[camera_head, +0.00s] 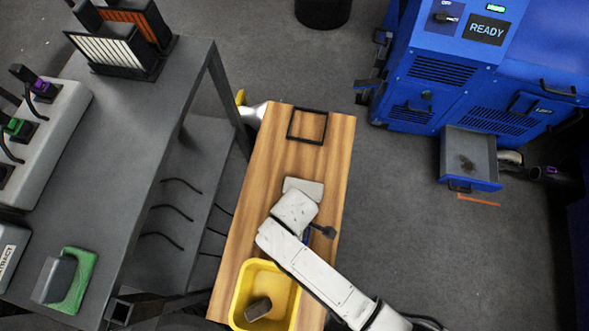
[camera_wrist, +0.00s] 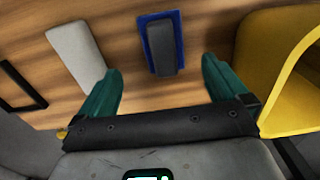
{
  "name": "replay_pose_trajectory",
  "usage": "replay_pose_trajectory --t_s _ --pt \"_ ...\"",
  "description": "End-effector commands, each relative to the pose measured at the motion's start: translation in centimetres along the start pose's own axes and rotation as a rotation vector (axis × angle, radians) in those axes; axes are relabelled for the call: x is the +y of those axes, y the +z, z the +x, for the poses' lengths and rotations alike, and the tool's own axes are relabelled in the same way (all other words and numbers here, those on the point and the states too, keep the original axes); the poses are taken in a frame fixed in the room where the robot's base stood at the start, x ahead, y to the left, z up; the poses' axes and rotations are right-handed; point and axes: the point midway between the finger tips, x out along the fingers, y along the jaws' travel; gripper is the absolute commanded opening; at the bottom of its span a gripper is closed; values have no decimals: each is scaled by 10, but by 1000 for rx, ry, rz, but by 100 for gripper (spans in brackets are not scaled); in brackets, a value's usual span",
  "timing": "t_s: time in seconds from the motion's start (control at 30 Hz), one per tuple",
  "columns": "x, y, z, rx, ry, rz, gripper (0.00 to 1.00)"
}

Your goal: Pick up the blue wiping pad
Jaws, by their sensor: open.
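The blue wiping pad (camera_wrist: 147,52) lies on the wooden bench top, with a dark grey grip block on its upper side. In the wrist view it is ahead of and between my fingers. The fingers look apart from the pad. In the head view my arm covers the gripper.
A pale flat block (camera_wrist: 75,55) lies left of the pad in the wrist view. A yellow bin (camera_head: 238,293) with a dark object inside stands at the bench's near end. A black square frame (camera_head: 291,124) lies at the far end. A green pad (camera_head: 85,272) sits on the grey table.

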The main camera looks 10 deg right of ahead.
Motion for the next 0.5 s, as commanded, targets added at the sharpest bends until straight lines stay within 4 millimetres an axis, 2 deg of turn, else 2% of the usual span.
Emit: replay_pose_trajectory --t_s 0.1,0.33,0.5 --pt "0 0 17 0 0 1 100" --pt "-1 -1 33 1 1 1 100" --pt "-5 -2 59 -1 0 2 100"
